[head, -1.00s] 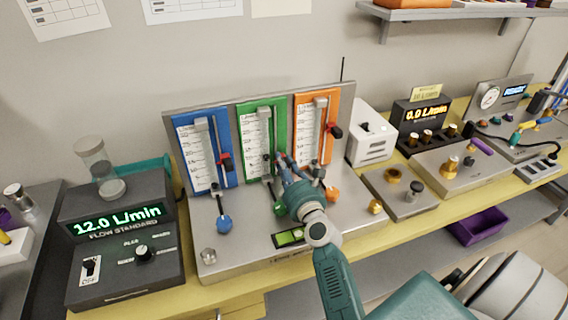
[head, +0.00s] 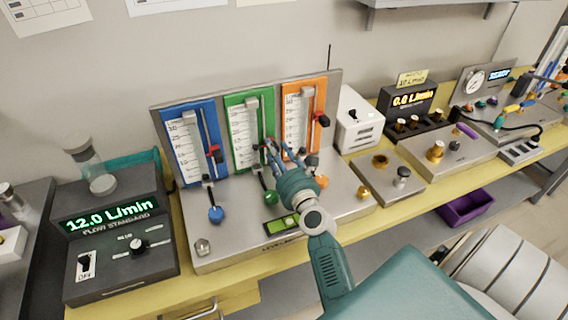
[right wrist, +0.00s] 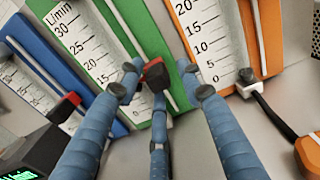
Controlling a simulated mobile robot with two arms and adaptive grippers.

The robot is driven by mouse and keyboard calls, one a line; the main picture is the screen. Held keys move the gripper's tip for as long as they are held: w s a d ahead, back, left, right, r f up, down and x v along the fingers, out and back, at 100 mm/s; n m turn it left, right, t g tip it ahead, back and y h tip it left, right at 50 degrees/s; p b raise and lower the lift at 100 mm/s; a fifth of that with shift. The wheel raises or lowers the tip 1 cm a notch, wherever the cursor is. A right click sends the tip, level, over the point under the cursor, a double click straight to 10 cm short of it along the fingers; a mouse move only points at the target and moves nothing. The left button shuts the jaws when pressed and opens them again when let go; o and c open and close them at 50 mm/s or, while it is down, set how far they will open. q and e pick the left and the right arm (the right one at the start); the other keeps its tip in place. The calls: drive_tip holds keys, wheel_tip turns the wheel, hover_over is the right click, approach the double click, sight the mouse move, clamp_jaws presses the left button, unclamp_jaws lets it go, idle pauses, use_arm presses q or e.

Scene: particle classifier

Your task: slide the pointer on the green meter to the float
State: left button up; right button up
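The green meter (head: 238,161) stands between the blue and orange meters on a tilted metal panel. Its scale and rail show in the right wrist view (right wrist: 88,42). Its red pointer (right wrist: 155,75) sits on the rail between the fingertips of my right gripper (right wrist: 158,78). The left finger is close against the pointer; a small gap shows on the right, and I cannot tell whether they touch. In the head view my right gripper (head: 277,148) covers the pointer. I cannot make out the green meter's float. My left gripper is not in view.
The blue meter (head: 188,137) with a red pointer (head: 215,153) is at left, the orange meter (head: 293,122) with a red pointer (head: 321,120) close at right. A green knob (head: 270,198) sits below my fingers. The flow standard (head: 113,222) reads 12.0 L/min.

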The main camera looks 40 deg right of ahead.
drive_tip(key=v, duration=1)
drive_tip(key=shift+s, duration=0.2)
drive_tip(key=shift+d, duration=0.1)
drive_tip(key=shift+c, duration=0.5)
drive_tip(key=shift+w+r+n, duration=0.1)
drive_tip(key=shift+r+n, duration=0.2)
drive_tip(key=shift+n, duration=0.1)
drive_tip(key=c, duration=0.5)
drive_tip(key=a+r+n+y, duration=0.1)
drive_tip(key=n, duration=0.1)
drive_tip(key=a+r+n+y, duration=0.1)
drive_tip(key=n, duration=0.2)
drive_tip(key=w+a+r+n, duration=0.1)
drive_tip(key=n, duration=0.1)
drive_tip(key=shift+w+a+r+n+t+y+p, duration=0.1)
drive_tip(key=shift+a+n+t+y+p, duration=0.05)
drive_tip(key=shift+n+t+y+p, duration=0.2)
clamp_jaws()
wheel_tip(320, 180, up, 5)
drive_tip(key=n+g+h+p, duration=0.25)
drive_tip(key=n+p, duration=0.25)
drive_tip(key=n, duration=2.3)
hover_over(275, 143)
drive_tip(key=s+a, duration=0.2)
drive_tip(key=shift+g+y, duration=0.4)
drive_tip(key=shift+s+d+f, duration=0.1)
drive_tip(key=shift+s+f, duration=0.1)
drive_tip(key=shift+f, duration=0.95)
drive_tip(key=shift+s+f, duration=0.2)
drive_tip(key=shift+f, duration=0.9)
